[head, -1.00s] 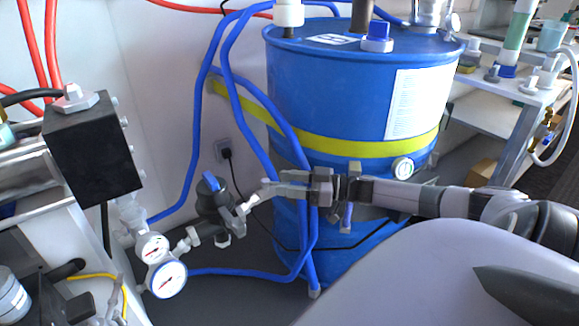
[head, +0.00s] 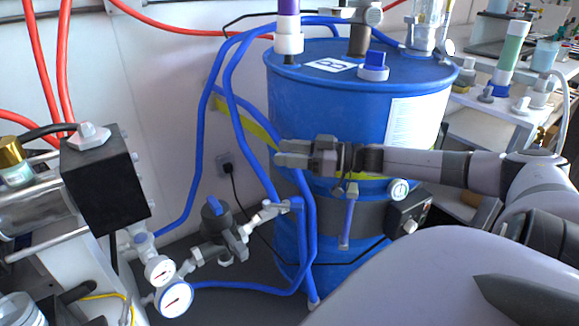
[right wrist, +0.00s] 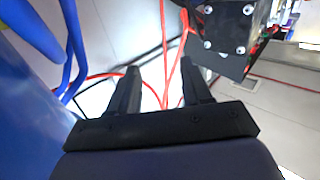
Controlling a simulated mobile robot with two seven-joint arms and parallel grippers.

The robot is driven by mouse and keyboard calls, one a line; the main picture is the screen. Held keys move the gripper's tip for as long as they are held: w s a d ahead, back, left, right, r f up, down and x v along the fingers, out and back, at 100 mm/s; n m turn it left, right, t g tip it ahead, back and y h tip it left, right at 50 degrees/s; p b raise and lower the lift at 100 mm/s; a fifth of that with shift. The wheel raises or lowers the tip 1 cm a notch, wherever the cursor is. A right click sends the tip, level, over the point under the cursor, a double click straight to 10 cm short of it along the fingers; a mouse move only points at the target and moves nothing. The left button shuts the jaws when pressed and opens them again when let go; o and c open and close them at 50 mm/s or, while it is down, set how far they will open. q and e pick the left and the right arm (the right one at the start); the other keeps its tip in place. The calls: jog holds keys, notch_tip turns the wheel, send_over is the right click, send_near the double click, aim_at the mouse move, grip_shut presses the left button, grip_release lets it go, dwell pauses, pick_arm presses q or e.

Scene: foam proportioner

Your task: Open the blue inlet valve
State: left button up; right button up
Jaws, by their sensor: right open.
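A dark valve with a blue top (head: 215,207) sits in the pipe run at the lower left. To its right is a white fitting (head: 265,213) with a blue lever (head: 290,205) pointing right, beside the blue hoses. I cannot tell which one is the inlet valve. My right gripper (head: 279,153) points left in front of the blue drum, above the lever and apart from it. In the right wrist view its two dark fingers (right wrist: 160,82) are spread with nothing between them. My left gripper is not in view.
The blue drum (head: 330,100) stands behind my right arm. Blue hoses (head: 236,105) loop down its left side. Another blue handle (head: 348,222) hangs below my gripper. Two gauges (head: 175,299) and a black block (head: 105,185) are at the left; the block also shows in the right wrist view (right wrist: 225,38).

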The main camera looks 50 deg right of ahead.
pick_arm(q)
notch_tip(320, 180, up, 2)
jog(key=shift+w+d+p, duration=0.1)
jog(key=shift+p, duration=0.4)
pick_arm(e)
notch_tip(320, 180, up, 4)
jog(key=shift+r, duration=0.2)
